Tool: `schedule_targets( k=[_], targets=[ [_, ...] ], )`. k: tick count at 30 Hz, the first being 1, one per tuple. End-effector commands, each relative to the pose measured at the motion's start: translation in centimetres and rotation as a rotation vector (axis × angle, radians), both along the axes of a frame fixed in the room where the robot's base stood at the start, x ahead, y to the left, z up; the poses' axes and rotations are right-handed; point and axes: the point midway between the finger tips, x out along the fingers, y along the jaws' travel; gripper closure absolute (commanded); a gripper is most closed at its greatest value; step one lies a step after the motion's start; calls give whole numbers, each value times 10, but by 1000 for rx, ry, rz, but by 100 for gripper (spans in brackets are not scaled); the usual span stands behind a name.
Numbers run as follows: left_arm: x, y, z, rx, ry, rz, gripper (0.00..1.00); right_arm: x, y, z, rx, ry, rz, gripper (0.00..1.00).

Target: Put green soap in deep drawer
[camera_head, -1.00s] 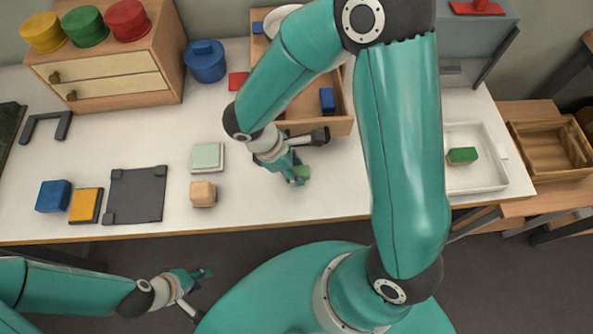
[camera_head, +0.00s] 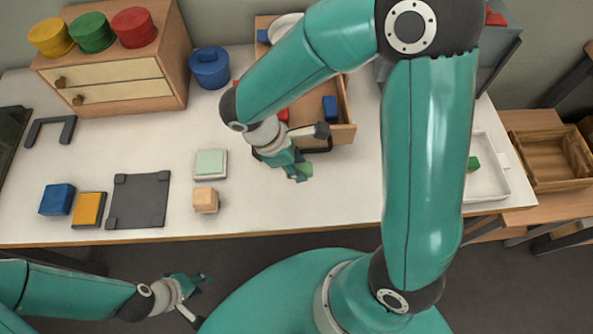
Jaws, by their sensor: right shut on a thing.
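My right gripper (camera_head: 300,173) is shut on a small green block (camera_head: 306,170), which looks like the green soap. It is over the white table in front of an open wooden drawer-like box (camera_head: 343,134) with a dark front handle; whether the block touches the table is unclear. The box holds blue and red things and a white round thing, partly hidden by my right arm. Another green block (camera_head: 473,163) lies in a white tray (camera_head: 487,195), partly covered by my arm. My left gripper (camera_head: 196,283) looks open and empty, off the table's front edge.
A wooden cabinet (camera_head: 130,72) with two shut drawers carries yellow, green and red round pots. A blue pot (camera_head: 209,70), pale green block (camera_head: 211,163), beige block (camera_head: 205,200) and dark grey mat (camera_head: 139,200) are on the table. A wooden crate (camera_head: 545,165) stands right.

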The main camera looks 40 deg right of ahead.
Motion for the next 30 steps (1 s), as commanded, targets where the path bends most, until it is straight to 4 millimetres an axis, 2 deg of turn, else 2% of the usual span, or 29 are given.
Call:
schedule_targets(
  k=[9, 15, 18, 23, 26, 30],
  targets=[
    [0, 0, 6, 0, 0, 0, 63, 1, 0, 77, 3, -8, 0, 100],
    [0, 0, 9, 0, 0, 0, 63, 0, 0, 120, 3, -5, 0, 100],
    [0, 0, 9, 0, 0, 0, 63, 0, 0, 134, 2, -3, -1, 100],
    [0, 0, 10, 0, 0, 0, 63, 0, 0, 146, 2, 1, -70, 100],
    [0, 0, 10, 0, 0, 0, 63, 1, 1, 148, 2, 3, -196, 100],
    [0, 0, 10, 0, 0, 0, 63, 4, 11, 148, 2, 3, -485, 100]
  ],
)
